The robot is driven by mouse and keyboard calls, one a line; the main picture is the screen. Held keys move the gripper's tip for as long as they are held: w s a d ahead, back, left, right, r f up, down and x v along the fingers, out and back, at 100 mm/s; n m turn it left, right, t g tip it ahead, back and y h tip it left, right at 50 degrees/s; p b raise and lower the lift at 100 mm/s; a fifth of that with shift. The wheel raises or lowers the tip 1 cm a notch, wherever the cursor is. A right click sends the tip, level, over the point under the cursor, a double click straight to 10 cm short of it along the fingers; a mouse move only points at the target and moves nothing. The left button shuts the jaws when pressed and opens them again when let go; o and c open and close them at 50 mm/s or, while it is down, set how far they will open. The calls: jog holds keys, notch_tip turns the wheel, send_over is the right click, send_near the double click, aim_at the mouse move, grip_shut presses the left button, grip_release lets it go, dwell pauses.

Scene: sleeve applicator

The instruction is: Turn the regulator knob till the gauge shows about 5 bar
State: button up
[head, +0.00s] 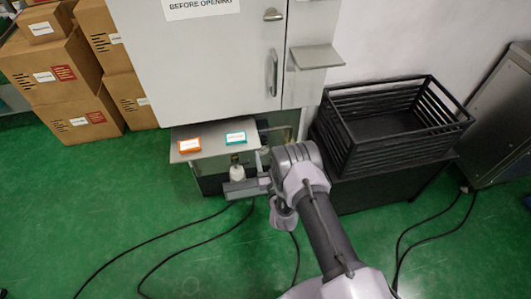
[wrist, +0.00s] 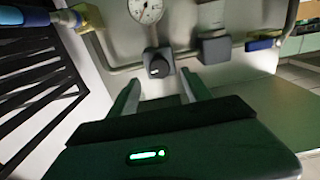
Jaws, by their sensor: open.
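The regulator knob (wrist: 158,63) shows in the wrist view as a dark, squarish body with a round grey face. The round white gauge (wrist: 145,10) is just above it, cut by the top edge; its needle reading is too small to tell. My gripper (wrist: 160,78) is open, its two fingers apart on either side of the knob in the picture, with nothing between them. I cannot tell how far the tips are from the knob.
A pipe with a grey block (wrist: 213,47) and a blue-handled fitting (wrist: 262,44) runs right of the knob. Another blue handle (wrist: 67,18) is at left. A black crate (head: 350,130) stands right of my arm. Orange (head: 189,145) and teal (head: 236,138) labels lie on a shelf.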

aim_at(264, 143)
jog(key=b+x, duration=0.1)
jog(key=x, duration=0.3)
jog(key=shift+w, duration=0.35)
grip_shut()
jog(key=shift+n, duration=0.3)
jog(key=n, duration=0.4)
jog(key=shift+n, duration=0.3)
jog(key=n, duration=0.4)
jog(key=shift+n+b, duration=0.3)
jog(key=shift+b, duration=0.05)
jog(key=n, duration=1)
jog(key=shift+f, duration=0.1)
